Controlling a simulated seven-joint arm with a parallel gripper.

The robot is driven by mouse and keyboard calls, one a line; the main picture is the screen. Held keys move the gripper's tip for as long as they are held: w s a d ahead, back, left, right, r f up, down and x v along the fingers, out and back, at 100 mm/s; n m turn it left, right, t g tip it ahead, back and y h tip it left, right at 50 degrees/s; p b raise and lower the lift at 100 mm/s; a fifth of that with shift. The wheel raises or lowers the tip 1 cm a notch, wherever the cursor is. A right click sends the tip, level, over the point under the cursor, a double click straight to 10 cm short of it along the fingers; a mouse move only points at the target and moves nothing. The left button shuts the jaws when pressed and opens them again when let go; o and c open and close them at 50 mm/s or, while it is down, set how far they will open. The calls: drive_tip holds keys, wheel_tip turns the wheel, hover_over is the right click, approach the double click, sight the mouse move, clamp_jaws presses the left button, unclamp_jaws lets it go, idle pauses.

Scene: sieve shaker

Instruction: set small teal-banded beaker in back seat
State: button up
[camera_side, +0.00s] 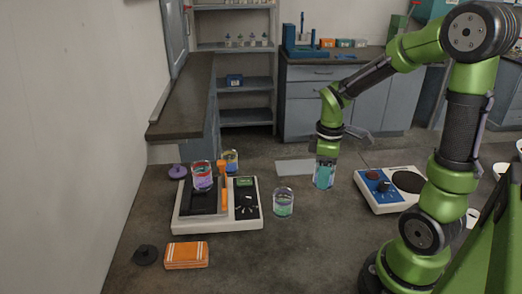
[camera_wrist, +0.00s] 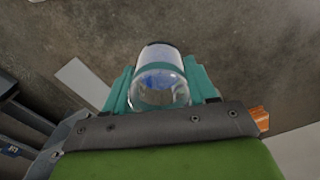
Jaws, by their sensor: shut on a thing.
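My gripper (camera_side: 325,160) is shut on a clear beaker that shows a teal band; the beaker (camera_side: 323,178) is upright, low over the floor, right of the shaker. In the wrist view the beaker (camera_wrist: 160,78) sits between the teal fingers, with something blue inside. The shaker (camera_side: 216,222) is a pale base with a dark plate. A beaker with red and purple (camera_side: 202,177) stands on its plate. An orange upright part (camera_side: 223,175) stands beside that beaker. I cannot clearly make out the back seat.
Another clear beaker with green low down (camera_side: 283,204) stands between the shaker and my gripper. A yellow and blue beaker (camera_side: 231,163) is at the shaker's back. A blue and white hotplate (camera_side: 388,190) is right.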

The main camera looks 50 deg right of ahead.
drive_tip(key=shift+r+m, duration=0.45)
drive_tip(key=shift+m, duration=0.05)
drive_tip(key=w+a+r+m, duration=0.4)
drive_tip(key=w+a+r, duration=0.3)
drive_tip(key=w+a, duration=0.3)
drive_tip(key=s+a+f+n, duration=0.2)
drive_tip(key=a+f+n, duration=0.4)
drive_tip(key=a+n, duration=0.3)
hover_over(202, 203)
drive_tip(key=shift+f, duration=2.55)
drive_tip(key=shift+f, duration=0.1)
drive_tip(key=o, duration=0.8)
